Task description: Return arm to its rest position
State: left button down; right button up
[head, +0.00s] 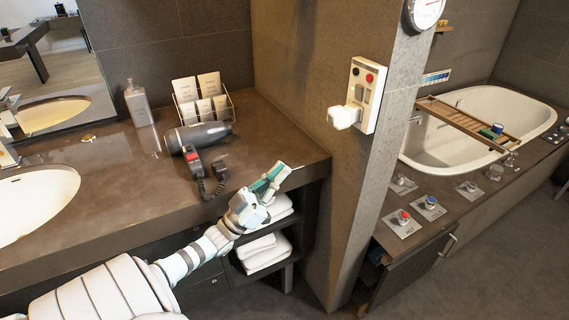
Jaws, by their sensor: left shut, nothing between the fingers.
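My left arm comes in from the lower left in the head view. Its gripper (279,176) is shut and empty, in front of the vanity counter's front edge near the right corner. The gripper covers part of the counter edge and of the shelf below. My right gripper is not in view. A dark hair dryer (199,136) with a coiled cord lies on the counter (268,128), behind and left of the gripper and apart from it.
A bottle (138,106) and a rack of cards (203,107) stand at the counter's back. Folded towels (265,252) lie on the shelf below. A wall pillar (310,140) with a control panel (361,97) stands to the right. Beyond it is a bathtub (440,143). Floor at lower right is clear.

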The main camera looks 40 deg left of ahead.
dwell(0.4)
pick_arm(q)
jog(key=w+a+f+n+g+y, duration=0.1)
jog(key=a+f+g+y, duration=0.15)
jog(key=f, duration=0.25)
jog(key=w+a+f+g+y, duration=0.1)
jog(key=f+y, duration=0.2)
jog(key=f, duration=0.3)
jog(key=w+a+f+n+g+y, duration=0.1)
jog(key=w+a+f+g+y, duration=0.15)
jog(key=f, duration=0.25)
jog(key=s+a+f+g+y+p, duration=0.1)
jog(key=s+f+g+y, duration=0.35)
jog(key=f, duration=1.15)
jog(key=s+d+f+n+g+h+p, duration=0.1)
jog(key=s+d+f+g, duration=0.3)
jog(key=s+f, duration=0.6)
jog(key=s+d+f+g+h+p, duration=0.1)
jog(key=s+d+f+g, duration=0.2)
jog(key=s+f+g, duration=0.7)
jog(key=s+d+t+h+p, duration=0.1)
jog(key=s+d, duration=1.1)
jog(key=s, duration=0.4)
jog(key=shift+s+d, duration=0.15)
